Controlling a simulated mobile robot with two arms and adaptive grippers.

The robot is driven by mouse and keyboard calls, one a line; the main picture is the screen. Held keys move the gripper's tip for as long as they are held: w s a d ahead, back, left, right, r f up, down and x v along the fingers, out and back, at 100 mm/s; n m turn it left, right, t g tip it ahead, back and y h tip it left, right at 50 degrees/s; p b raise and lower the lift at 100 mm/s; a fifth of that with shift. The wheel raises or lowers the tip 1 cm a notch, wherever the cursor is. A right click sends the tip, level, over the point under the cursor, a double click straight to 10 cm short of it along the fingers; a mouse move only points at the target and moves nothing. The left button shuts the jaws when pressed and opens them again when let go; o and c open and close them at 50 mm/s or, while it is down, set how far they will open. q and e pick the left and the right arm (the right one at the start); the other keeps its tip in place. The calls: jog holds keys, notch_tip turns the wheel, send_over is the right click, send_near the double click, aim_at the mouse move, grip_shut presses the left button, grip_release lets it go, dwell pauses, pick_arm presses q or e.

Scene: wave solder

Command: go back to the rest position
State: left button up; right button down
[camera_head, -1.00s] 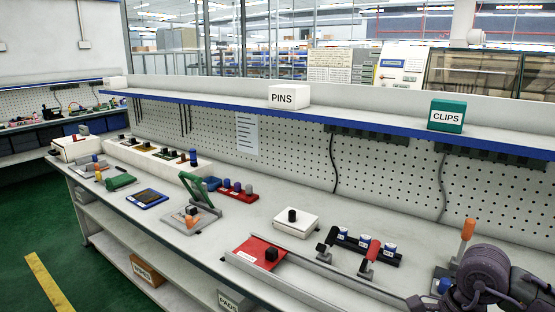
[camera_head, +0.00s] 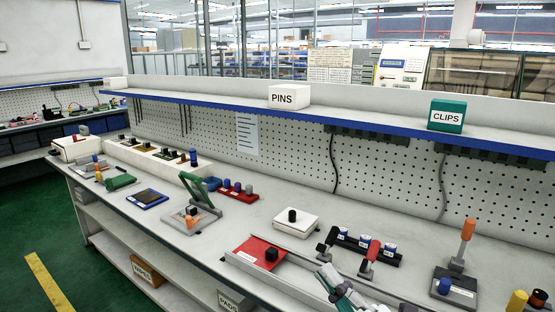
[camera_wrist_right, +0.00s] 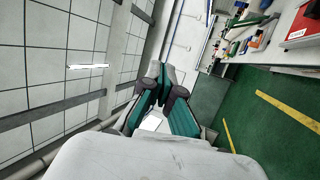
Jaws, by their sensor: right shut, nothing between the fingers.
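My right gripper (camera_head: 335,284) shows at the bottom edge of the head view, in front of the bench's front edge and right of the red plate. In the right wrist view my right gripper (camera_wrist_right: 164,84) has its green-and-grey fingers together, with nothing between them. It is clear of the bench, which lies at the upper right of that view. My left gripper is not in view.
The long bench (camera_head: 340,220) carries a red plate with a black block (camera_head: 271,254), a white box (camera_head: 297,222), a green-handled fixture (camera_head: 196,190) and an orange-topped stand (camera_head: 467,229). A shelf (camera_head: 210,98) runs above. Green floor (camera_head: 35,215) is open at left.

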jog(key=s+d+f+m+g+h, duration=0.2)
jog(key=d+f+m+h, duration=0.45)
jog(key=f+m, duration=0.3)
jog(key=s+d+f+m+g+h, duration=0.1)
jog(key=d+f+m+g+h, duration=0.1)
jog(key=d+f+m+h, duration=0.55)
jog(key=s+a+f+m+g, duration=0.2)
jog(key=s+f+m+g, duration=0.3)
jog(key=s+f+g, duration=0.85)
jog(key=s+f+t, duration=0.1)
jog(key=s+f, duration=0.2)
jog(key=f, duration=1.1)
jog(key=s+f+t, duration=0.1)
jog(key=s+f, duration=0.2)
jog(key=f, duration=1)
jog(key=s+d+f+g, duration=0.1)
jog(key=s+d+f, duration=0.1)
jog(key=s+f, duration=1.4)
jog(key=shift+s+d+p, duration=0.35)
jog(key=shift+s+d, duration=0.05)
jog(key=shift+s, duration=0.05)
